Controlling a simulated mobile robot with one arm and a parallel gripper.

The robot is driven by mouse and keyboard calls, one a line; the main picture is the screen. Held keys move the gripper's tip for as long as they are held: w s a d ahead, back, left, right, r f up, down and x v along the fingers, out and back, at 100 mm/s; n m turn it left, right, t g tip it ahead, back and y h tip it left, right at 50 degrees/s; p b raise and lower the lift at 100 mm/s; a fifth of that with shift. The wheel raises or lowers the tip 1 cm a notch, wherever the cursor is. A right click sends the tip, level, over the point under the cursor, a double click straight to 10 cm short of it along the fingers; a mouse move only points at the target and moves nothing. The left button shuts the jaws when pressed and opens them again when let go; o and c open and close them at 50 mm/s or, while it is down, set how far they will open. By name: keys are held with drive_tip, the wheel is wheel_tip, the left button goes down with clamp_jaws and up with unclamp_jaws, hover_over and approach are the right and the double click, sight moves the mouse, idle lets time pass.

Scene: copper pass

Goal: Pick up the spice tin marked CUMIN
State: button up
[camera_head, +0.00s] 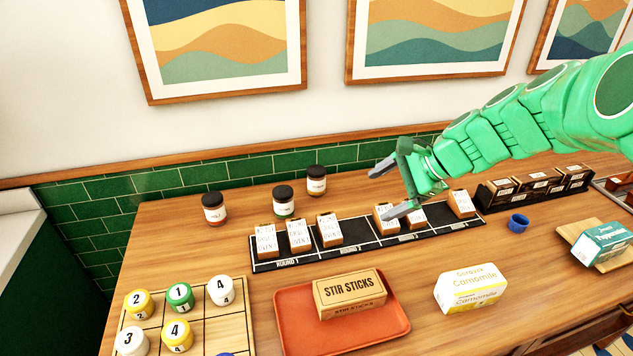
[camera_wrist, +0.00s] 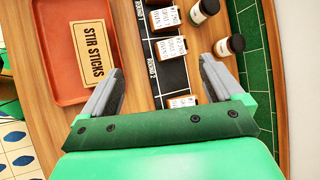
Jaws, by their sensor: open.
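Two such jars show at the top right of the wrist view, one at the upper edge (camera_wrist: 204,10) and one lower (camera_wrist: 229,46). My gripper (camera_head: 383,193) is open and empty above the counter, right of the jars. In the wrist view its fingers (camera_wrist: 162,66) are wide apart.
A black ticket rail (camera_head: 361,245) with several white cards lies before the jars. A red tray (camera_head: 290,335) holds a STIR STICKS box (camera_head: 350,292). A Camomile box (camera_head: 470,288), blue cup (camera_head: 518,222) and dark rack (camera_head: 488,197) stand right. A numbered-lid board (camera_head: 240,315) is front left.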

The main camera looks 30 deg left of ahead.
drive_tip(key=w+a+f+m+y, duration=0.25)
drive_tip(key=w+a+m, duration=0.25)
drive_tip(key=w+a, duration=0.7)
drive_tip(key=m+t+y, duration=0.2)
drive_tip(key=m+y, duration=0.1)
drive_tip(key=m, duration=0.2)
hover_over(324, 176)
drive_tip(key=d, duration=0.2)
wheel_tip(324, 176, down, 6)
drive_tip(key=f, duration=0.8)
drive_tip(key=shift+w+a+f, duration=0.1)
drive_tip(key=shift+w+a, duration=0.1)
drive_tip(key=shift+x, duration=0.9)
drive_tip(key=x, duration=0.4)
drive_tip(key=shift+a+f, duration=0.1)
drive_tip(key=shift+a, duration=0.35)
drive_tip(key=shift+c, duration=0.4)
drive_tip(key=c, duration=1)
